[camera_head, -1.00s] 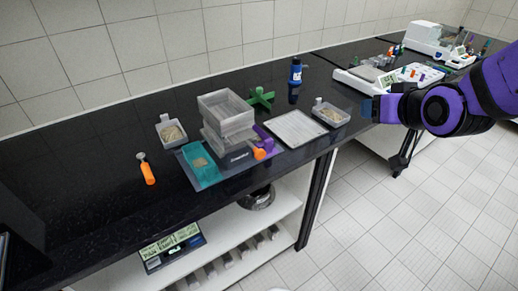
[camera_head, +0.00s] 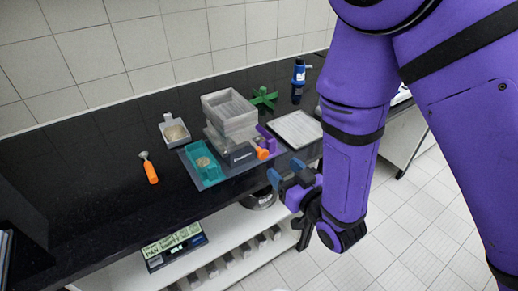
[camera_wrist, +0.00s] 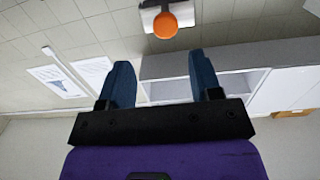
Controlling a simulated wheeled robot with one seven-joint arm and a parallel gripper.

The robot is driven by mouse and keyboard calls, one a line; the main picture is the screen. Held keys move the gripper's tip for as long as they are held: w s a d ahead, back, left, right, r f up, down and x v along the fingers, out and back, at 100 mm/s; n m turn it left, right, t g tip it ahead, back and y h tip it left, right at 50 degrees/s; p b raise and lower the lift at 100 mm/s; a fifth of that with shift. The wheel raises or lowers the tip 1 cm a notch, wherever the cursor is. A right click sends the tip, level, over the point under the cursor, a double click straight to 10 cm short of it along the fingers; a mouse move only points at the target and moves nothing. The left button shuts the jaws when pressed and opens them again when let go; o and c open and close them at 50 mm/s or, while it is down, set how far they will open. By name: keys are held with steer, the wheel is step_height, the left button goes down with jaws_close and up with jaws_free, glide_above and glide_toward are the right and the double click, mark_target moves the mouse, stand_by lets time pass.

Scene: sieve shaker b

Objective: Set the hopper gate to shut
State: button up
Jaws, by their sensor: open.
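The sieve shaker (camera_head: 240,158) stands on the bench with a grey, see-through hopper-like stack (camera_head: 228,116) on top. An orange knob (camera_head: 262,153) sticks out at its front right; whether it belongs to the hopper gate, and how the gate is set, I cannot tell. My gripper (camera_head: 284,171) is open and empty, in front of the bench edge, a little right of and below the knob in the head view. In the wrist view, a round orange end (camera_wrist: 165,25) on a pale part shows beyond my open fingers (camera_wrist: 160,62), between their lines and apart from them.
A teal tray (camera_head: 202,163) sits at the shaker's left and a purple part (camera_head: 266,139) at its right. A grey scoop-like tray (camera_head: 174,130), an orange-handled tool (camera_head: 150,172), a green cross (camera_head: 263,98), a blue bottle (camera_head: 298,75) and a pale flat panel (camera_head: 296,129) lie around.

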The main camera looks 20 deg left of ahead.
mark_target(265, 155)
steer(key=x, duration=1)
steer(key=shift+a+f, duration=0.1)
steer(key=shift+a, duration=0.35)
steer(key=shift+s, duration=0.1)
jaws_close()
steer(key=shift+x, duration=2.65)
jaws_free()
